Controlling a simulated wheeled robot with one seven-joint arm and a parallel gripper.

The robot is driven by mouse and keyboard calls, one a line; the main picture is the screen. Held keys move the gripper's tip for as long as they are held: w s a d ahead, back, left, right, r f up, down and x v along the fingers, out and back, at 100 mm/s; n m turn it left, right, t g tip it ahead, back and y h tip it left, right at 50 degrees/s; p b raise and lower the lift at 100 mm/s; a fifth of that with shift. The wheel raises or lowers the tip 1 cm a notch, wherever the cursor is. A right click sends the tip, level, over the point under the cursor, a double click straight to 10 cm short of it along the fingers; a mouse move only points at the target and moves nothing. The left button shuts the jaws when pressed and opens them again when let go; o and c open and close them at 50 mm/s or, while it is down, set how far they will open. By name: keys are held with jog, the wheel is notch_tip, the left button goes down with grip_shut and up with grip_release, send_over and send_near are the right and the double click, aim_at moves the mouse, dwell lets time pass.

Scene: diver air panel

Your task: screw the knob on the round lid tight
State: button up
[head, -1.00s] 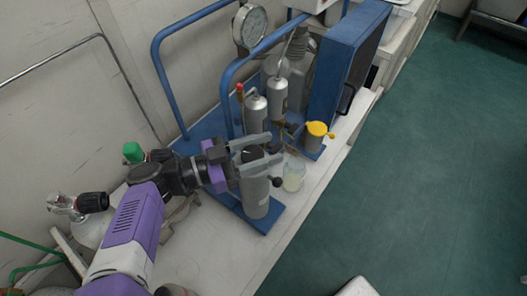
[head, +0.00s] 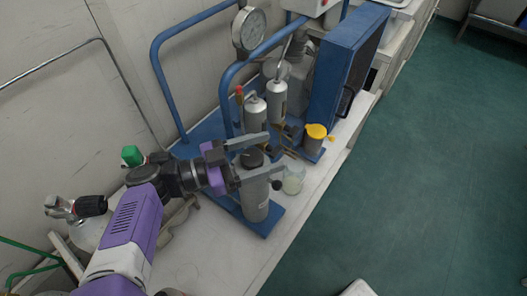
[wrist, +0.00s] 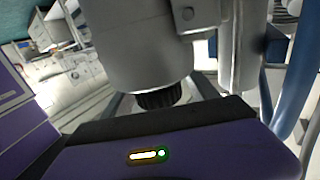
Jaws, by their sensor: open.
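The black knob (head: 252,157) sits on the round top of an upright grey cylinder (head: 255,195) near the blue base's front. In the wrist view the knob (wrist: 160,97) is dark and ribbed, beside the cylinder's large grey body (wrist: 130,45). My gripper (head: 271,152) is open at the height of the knob. In the head view its two grey fingers lie on either side of the knob, seemingly apart from it. The knob's seat on the lid is too small to judge.
A glass beaker (head: 292,179) stands just right of the cylinder. Behind are slim grey cylinders (head: 256,120), blue tube rails (head: 228,85), a pressure gauge (head: 249,30) and a yellow-topped cup (head: 316,131). The white bench (head: 230,255) is clear in front.

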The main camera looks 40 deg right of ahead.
notch_tip(320, 180, up, 20)
jog(key=p, duration=0.3)
dwell(0.3)
